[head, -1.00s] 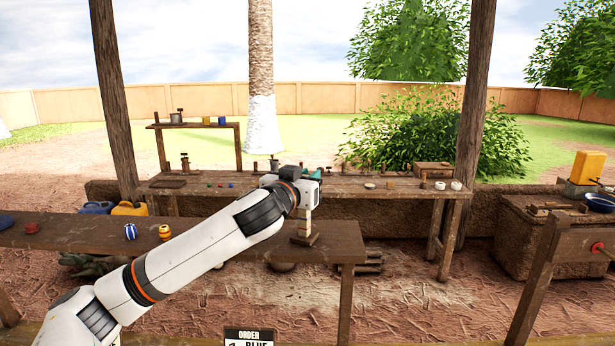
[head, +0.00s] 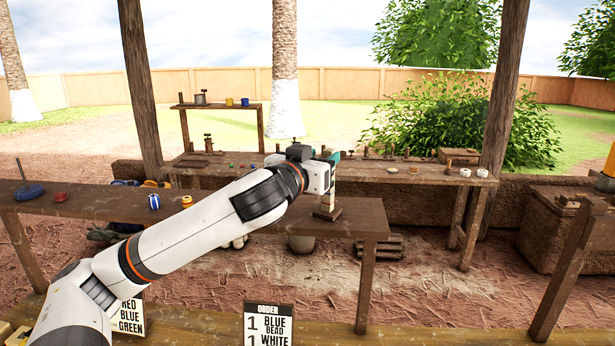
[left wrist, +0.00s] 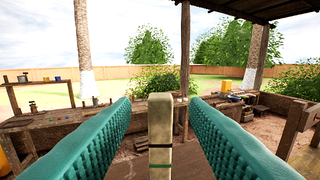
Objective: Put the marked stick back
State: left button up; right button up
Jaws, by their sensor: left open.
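The marked stick (left wrist: 160,140) is pale, with a black band and a green band, and stands upright in the left wrist view. In the head view its lower part (head: 328,199) rises from a small wooden base (head: 327,214) on the near bench. My left gripper (head: 331,160) is at the stick's upper part, which it hides there. In the left wrist view the teal fingers of my left gripper (left wrist: 160,120) are open on either side of the stick, with a gap on both sides. My right gripper is not in view.
The back bench (head: 400,172) holds small pots and tools. An order card (head: 269,325) stands at the front. Posts flank the benches.

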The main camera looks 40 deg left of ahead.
pick_arm(q)
jog(key=s+d+b, duration=0.1)
jog(key=s, duration=0.5)
jog(key=shift+b, duration=0.4)
